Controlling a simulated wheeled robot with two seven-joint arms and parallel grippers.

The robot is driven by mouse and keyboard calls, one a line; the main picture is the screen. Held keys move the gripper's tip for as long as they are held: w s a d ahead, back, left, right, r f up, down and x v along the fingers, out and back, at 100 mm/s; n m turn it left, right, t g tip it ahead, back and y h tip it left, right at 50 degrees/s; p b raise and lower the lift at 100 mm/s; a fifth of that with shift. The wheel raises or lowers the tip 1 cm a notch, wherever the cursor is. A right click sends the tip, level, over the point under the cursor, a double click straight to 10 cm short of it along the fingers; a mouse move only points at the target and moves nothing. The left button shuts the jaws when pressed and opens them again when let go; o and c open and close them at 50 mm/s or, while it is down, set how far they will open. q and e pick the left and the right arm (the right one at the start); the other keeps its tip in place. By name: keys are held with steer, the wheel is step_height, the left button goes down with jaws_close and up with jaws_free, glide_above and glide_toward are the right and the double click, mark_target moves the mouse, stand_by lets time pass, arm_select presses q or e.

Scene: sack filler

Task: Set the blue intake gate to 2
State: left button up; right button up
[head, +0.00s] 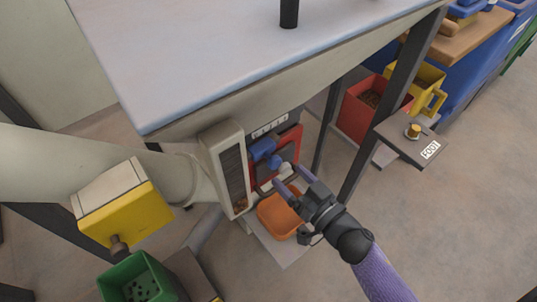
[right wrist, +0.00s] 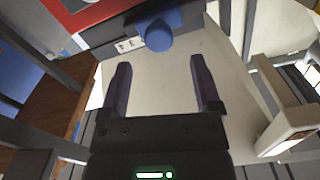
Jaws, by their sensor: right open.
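The blue intake gate handle (head: 263,149) sits on the red-framed front below the hopper. A pale strip with small marks (head: 269,126) lies just above it; I cannot read which mark the gate stands at. In the right wrist view the blue knob (right wrist: 159,36) is ahead of the fingertips, beside a white marked label (right wrist: 130,45). My right gripper (head: 287,175) is open and empty, below and to the right of the blue handle, apart from it. The right wrist view also shows its two fingers (right wrist: 162,75) spread with nothing between them. My left gripper is out of view.
The hopper (head: 250,50) overhangs the front. An orange tray (head: 279,215) sits below the gripper. A dark frame post (head: 385,105) and a small shelf (head: 405,140) stand to the right. A yellow box (head: 125,205) and green bin (head: 135,280) are at left.

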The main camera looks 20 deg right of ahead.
mark_target(277, 164)
steer(key=b+x, duration=0.1)
steer(key=x, duration=0.5)
steer(key=shift+f, duration=0.1)
jaws_close()
stand_by(1.1)
